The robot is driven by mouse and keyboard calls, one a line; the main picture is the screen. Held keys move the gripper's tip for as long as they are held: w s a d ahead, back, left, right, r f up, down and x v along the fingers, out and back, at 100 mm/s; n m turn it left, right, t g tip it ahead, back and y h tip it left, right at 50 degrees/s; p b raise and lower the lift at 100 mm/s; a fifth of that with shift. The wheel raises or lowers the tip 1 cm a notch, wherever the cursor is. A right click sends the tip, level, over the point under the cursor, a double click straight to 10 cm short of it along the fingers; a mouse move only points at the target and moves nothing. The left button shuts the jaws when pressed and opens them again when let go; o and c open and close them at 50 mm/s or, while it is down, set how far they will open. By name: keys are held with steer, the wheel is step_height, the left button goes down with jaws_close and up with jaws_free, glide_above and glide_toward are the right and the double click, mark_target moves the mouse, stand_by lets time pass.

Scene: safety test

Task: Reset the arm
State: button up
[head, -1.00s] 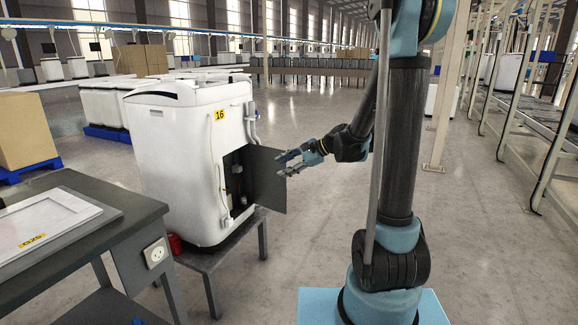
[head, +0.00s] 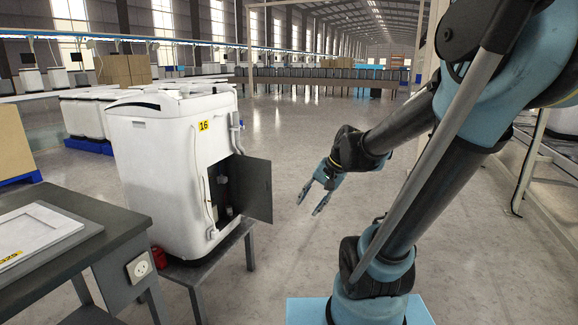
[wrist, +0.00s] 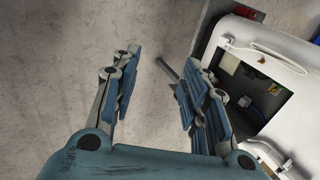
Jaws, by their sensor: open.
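My gripper (head: 311,203) is open and empty, held in the air to the right of a white washing machine (head: 160,165) in the head view. Its fingers point down and to the left, apart from the machine's open grey panel (head: 246,187). In the wrist view my gripper (wrist: 155,78) shows two spread blue finger pads with bare floor between them. The machine (wrist: 268,38) with its dark opening (wrist: 250,85) lies to the right there, partly hidden behind the right finger.
The machine stands on a low grey stand (head: 207,268). A grey workbench (head: 110,243) with a white panel (head: 35,235) is at the left. White units and cardboard boxes (head: 122,69) stand behind. Floor (head: 320,130) beyond my gripper is clear.

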steer(key=s+d+f+n+h, duration=0.5)
steer(key=s+d, duration=0.6)
steer(key=s, duration=0.1)
steer(key=shift+s+d, duration=0.25)
steer(key=shift+d, duration=0.15)
